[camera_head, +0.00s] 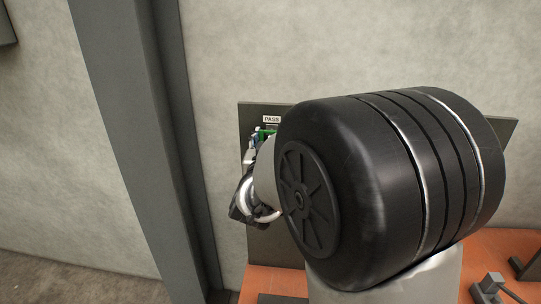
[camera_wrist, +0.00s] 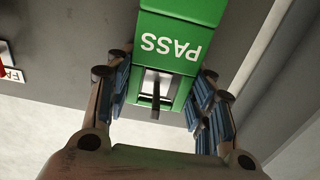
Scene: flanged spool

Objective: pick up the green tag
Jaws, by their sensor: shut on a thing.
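The green tag (camera_wrist: 180,58) fills the upper middle of the wrist view, with "PASS" in white letters upside down on its face. A square opening in it shows a pale inside and a dark peg-like part. My gripper (camera_wrist: 162,88) has its blue-padded fingers on both sides of the tag, shut on it. In the head view only a small green piece of the tag (camera_head: 262,134) shows beside my gripper (camera_head: 254,145), and my own arm hides most of it. I cannot tell whether the tag still touches the board.
In the wrist view a white label with red (camera_wrist: 10,68) sits at the left edge. An orange surface (camera_head: 275,281) lies below. A grey post (camera_head: 135,130) stands left.

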